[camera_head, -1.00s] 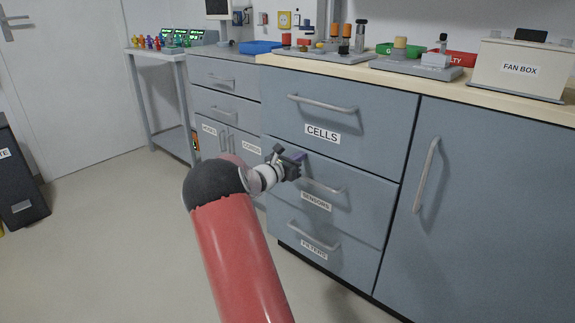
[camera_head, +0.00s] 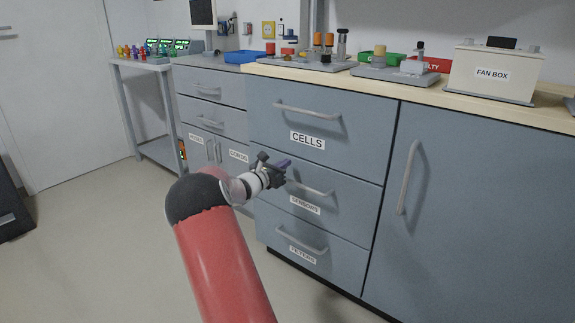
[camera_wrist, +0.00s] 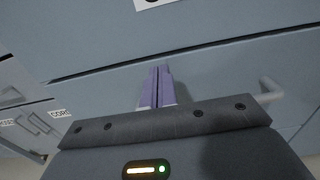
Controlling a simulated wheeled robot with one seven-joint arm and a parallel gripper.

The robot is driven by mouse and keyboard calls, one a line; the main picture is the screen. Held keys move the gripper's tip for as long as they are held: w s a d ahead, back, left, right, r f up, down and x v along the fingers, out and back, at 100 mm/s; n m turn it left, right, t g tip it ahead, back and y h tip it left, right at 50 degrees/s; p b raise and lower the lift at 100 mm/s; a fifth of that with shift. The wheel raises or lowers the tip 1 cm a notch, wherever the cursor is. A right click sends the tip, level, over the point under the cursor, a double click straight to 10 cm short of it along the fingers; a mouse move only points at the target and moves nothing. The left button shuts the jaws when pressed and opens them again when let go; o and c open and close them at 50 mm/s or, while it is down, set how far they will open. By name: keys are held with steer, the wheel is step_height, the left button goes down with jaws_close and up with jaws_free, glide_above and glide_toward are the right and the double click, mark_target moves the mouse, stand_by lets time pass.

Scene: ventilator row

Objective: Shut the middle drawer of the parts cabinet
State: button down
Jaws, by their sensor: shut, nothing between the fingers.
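The parts cabinet (camera_head: 330,160) is grey-blue with three stacked drawers labelled CELLS, SENSORS and FILTERS. The middle drawer (camera_head: 345,213), labelled SENSORS, looks about level with the drawers above and below; a small gap cannot be ruled out. Its bar handle (camera_head: 312,188) is right of my gripper (camera_head: 284,166). In the wrist view my gripper's purple fingers (camera_wrist: 156,86) are together and empty, pointing at the middle drawer's front (camera_wrist: 210,75) just below the seam with the top drawer. The handle end (camera_wrist: 268,92) shows at the right. Whether the fingertips touch the front is unclear.
The top drawer (camera_head: 350,155) and bottom drawer (camera_head: 335,270) look closed. A tall door (camera_head: 470,200) with a vertical handle is to the right. The worktop holds a fan box (camera_head: 492,75), trays and fixtures. Open floor (camera_head: 90,250) lies to the left.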

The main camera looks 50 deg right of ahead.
steer(key=a, duration=1.2)
steer(key=shift+s+f, duration=0.15)
steer(key=shift+s, duration=0.25)
steer(key=s+a+r+m+t+y+p, duration=0.1)
steer(key=s+a+r+m+y, duration=0.2)
steer(key=s+a+m+y, duration=0.3)
steer(key=s+a+r+m+t+y+p, duration=0.2)
steer(key=s+a+m+y, duration=0.4)
steer(key=s+a, duration=0.6)
steer(key=s+a+r+m+t+y+p, duration=0.1)
steer(key=s+a+r+m+y, duration=0.2)
steer(key=a, duration=1.8)
steer(key=s+m+y, duration=0.3)
steer(key=s, duration=0.4)
steer(key=shift+r+m+p, duration=0.3)
steer(key=shift+m+p, duration=0.05)
steer(key=shift+m, duration=0.05)
